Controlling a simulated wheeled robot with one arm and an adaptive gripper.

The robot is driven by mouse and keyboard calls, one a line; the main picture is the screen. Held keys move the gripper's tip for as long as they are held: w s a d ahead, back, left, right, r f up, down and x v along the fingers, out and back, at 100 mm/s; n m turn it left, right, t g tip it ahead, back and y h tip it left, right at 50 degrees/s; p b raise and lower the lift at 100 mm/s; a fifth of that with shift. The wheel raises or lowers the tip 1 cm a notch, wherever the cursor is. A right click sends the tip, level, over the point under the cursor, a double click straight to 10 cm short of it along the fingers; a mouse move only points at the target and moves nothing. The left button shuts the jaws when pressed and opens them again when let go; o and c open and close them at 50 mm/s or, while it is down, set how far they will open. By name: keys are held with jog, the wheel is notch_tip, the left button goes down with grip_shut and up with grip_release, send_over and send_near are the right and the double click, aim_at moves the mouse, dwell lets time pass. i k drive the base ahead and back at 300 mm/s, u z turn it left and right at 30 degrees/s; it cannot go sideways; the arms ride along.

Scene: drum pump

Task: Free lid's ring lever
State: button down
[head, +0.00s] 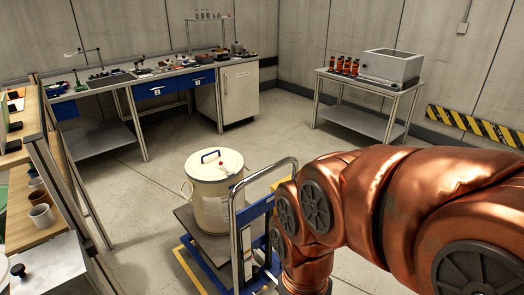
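A cream drum (212,205) stands upright on a cart in the middle of the view. Its pale lid (203,168) is on top, with a dark blue arched handle (210,156). A small white piece with a red tip (223,170) lies on or just above the lid's right side; I cannot tell if it is the ring lever. A small bracket (187,190) sticks out at the rim's left side. My copper arm comes in from the right and bends down past the bottom edge, right of the cart. My gripper is out of view.
The blue lift cart (193,268) has a metal push rail (236,215) between the drum and my arm. A shelf (45,232) with cups stands close on the left. A workbench (125,80) and a side table (372,84) line the back. Open floor (165,170) lies behind the drum.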

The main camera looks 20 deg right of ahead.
aim_at(202, 166)
jog(key=z, duration=0.05)
jog(key=i, duration=1.3)
jog(key=u, duration=0.75)
